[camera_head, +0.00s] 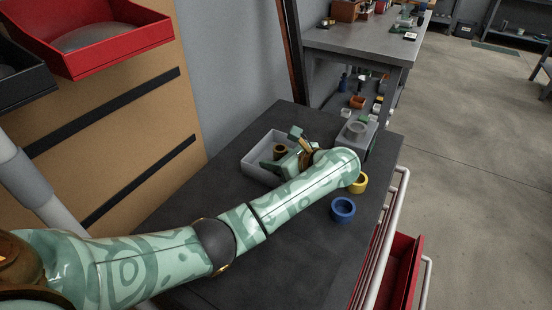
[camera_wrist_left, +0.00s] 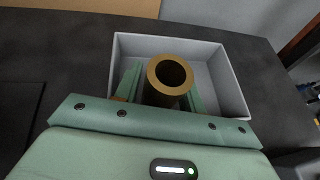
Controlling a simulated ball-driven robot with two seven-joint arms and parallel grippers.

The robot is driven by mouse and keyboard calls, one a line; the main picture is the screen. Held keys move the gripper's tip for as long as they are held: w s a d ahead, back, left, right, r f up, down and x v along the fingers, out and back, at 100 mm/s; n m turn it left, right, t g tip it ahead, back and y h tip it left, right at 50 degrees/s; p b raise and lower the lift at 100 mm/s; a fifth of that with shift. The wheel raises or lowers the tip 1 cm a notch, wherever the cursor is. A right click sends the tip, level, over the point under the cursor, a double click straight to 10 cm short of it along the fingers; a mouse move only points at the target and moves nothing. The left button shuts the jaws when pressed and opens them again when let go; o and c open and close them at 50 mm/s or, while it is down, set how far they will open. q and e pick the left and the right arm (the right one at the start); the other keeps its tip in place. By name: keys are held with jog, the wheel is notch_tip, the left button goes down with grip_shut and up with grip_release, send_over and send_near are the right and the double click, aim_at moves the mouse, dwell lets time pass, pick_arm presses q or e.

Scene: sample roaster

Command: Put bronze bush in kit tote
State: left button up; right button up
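The bronze bush (camera_wrist_left: 169,76) is a thick-walled golden-brown ring, seen end-on between the fingers of my left gripper (camera_wrist_left: 165,92) in the left wrist view. The gripper appears shut on it. The kit tote (camera_wrist_left: 231,82) is an open light-grey box beneath the bush and fingertips. In the head view the tote (camera_head: 254,169) stands on the dark bench top, with my left gripper (camera_head: 291,155) and the bush (camera_head: 280,152) over it. The bush's lower end is hidden, so I cannot tell whether it touches the tote floor. My right gripper is not in view.
A blue ring (camera_head: 343,209) and a yellow ring (camera_head: 359,183) lie on the bench right of my left arm. A grey block with a round top (camera_head: 355,134) stands behind. The red drawer (camera_head: 402,275) is open at the right. Red and black bins hang upper left.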

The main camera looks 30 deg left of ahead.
pick_arm(q)
jog(key=shift+r, duration=0.2)
jog(key=p+v, duration=0.3)
jog(key=v, duration=0.9)
jog(key=shift+p, duration=0.35)
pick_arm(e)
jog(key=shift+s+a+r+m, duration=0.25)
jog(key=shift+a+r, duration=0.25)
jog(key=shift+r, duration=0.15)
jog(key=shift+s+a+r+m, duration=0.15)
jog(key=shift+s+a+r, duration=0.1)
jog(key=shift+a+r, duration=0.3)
pick_arm(q)
jog(key=shift+d+f, duration=0.15)
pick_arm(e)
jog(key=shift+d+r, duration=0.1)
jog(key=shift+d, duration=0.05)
